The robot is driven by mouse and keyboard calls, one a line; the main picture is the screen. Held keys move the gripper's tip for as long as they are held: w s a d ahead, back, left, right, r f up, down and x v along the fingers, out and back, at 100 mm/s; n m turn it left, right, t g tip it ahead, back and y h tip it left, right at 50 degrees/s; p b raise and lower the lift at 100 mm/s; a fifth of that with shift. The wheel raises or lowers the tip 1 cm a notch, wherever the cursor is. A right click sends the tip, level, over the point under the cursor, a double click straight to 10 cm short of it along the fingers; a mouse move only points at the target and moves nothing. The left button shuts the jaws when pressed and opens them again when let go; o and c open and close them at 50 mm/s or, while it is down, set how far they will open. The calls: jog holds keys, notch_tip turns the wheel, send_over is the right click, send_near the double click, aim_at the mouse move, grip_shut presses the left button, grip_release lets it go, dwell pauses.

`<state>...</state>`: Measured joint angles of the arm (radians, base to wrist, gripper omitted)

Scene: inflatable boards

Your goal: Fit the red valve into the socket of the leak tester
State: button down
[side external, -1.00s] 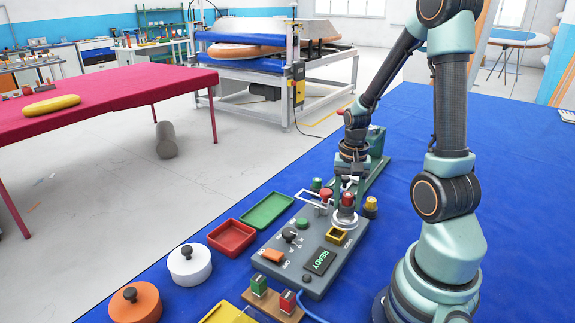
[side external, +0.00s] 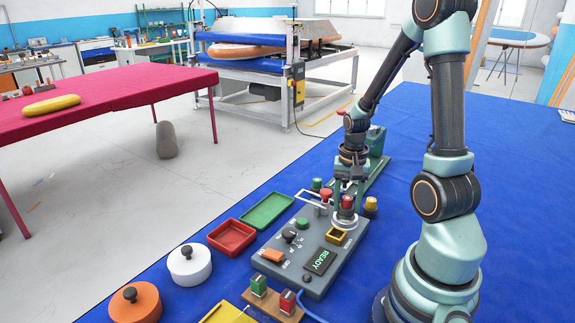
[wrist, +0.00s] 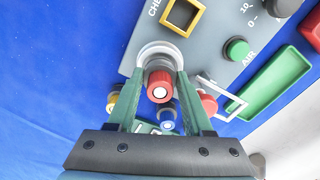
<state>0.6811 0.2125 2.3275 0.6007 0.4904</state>
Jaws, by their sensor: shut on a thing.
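The red valve (side external: 347,202) stands upright at the socket (side external: 344,222) of the grey leak tester (side external: 287,256). In the wrist view the red valve (wrist: 159,88) lies between the two green fingers of my gripper (wrist: 160,85), which is shut on it. The pale ring of the socket (wrist: 160,48) shows just behind it. In the side view my gripper (side external: 349,189) points down from above the valve. How deep the valve sits in the socket is hidden.
Another red valve (side external: 326,195), a green one (side external: 316,184) and a yellow one (side external: 370,205) stand close around. Green (side external: 267,212) and red (side external: 232,238) trays lie left of the tester. The tester's display (side external: 320,261) reads READY. Blue mat at right is clear.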

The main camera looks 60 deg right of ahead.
aim_at(347, 198)
jog(key=shift+f, duration=0.7)
jog(key=shift+c, duration=1.1)
grip_release()
jog(key=shift+r, duration=0.1)
notch_tip(347, 198, up, 12)
jog(key=shift+f, duration=0.1)
jog(key=w+a+r+n+t, duration=0.1)
jog(key=a+r+n+t, duration=0.1)
jog(key=a+n, duration=0.2)
jog(key=w+a+r+n+t, duration=0.1)
jog(key=w+a+r+n, duration=0.1)
jog(key=a+n, duration=0.3)
jog(key=w+a+r+n+t, duration=0.1)
jog(key=a+r+n, duration=0.3)
jog(key=a, duration=0.6)
jog(key=shift+w+a+r+t, duration=0.15)
jog(key=shift+w+a+t, duration=0.1)
jog(key=shift+t, duration=0.55)
